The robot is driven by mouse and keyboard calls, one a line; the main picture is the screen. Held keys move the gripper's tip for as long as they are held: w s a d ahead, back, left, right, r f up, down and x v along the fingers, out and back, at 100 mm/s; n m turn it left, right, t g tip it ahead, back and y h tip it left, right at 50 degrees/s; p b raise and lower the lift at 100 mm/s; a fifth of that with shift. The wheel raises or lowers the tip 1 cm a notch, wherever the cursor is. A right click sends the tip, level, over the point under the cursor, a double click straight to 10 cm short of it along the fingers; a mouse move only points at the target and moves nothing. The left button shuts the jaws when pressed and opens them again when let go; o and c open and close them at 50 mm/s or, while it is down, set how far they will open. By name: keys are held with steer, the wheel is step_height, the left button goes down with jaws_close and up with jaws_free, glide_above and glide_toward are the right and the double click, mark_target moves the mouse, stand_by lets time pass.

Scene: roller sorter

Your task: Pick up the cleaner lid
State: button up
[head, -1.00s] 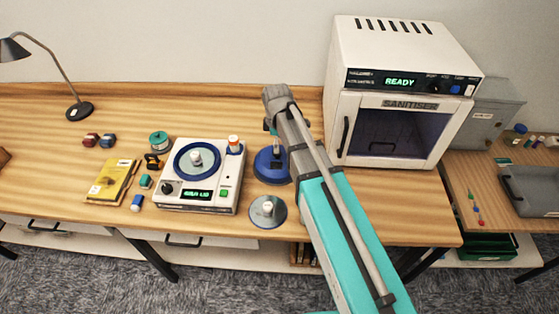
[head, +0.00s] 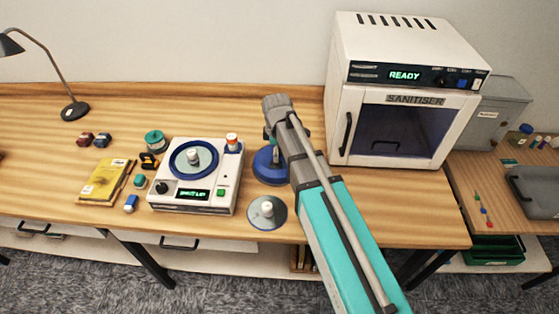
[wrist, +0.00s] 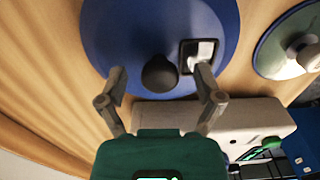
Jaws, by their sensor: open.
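A broad round blue lid with a dark knob, seemingly the cleaner lid (head: 266,170), lies on the desk right of the white cleaner unit (head: 158,197). In the wrist view the lid (wrist: 125,35) fills the upper middle, with a small dark-framed square holding something pale beside its knob (wrist: 160,73). My gripper (wrist: 160,82) is open, its fingers apart on either side of the knob in that view. I cannot tell how high they are above it. In the head view my arm partly hides the lid and most of my gripper (head: 269,135).
A grey disc with a white knob (head: 267,212) lies in front of the blue lid. The sanitiser (head: 390,90) stands to the right. A yellow book (head: 103,182) and small parts lie left of the cleaner. Clear wood lies behind the cleaner.

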stand_by(0.3)
jaws_close()
stand_by(0.3)
steer(key=shift+r, duration=0.2)
step_height(320, 180, up, 2)
steer(key=p, duration=0.2)
steer(key=shift+p, duration=0.3)
steer(key=s+d+r+p, duration=0.1)
steer(key=s+r+p, duration=0.9)
steer(key=s, duration=0.4)
steer(key=shift+r, duration=0.3)
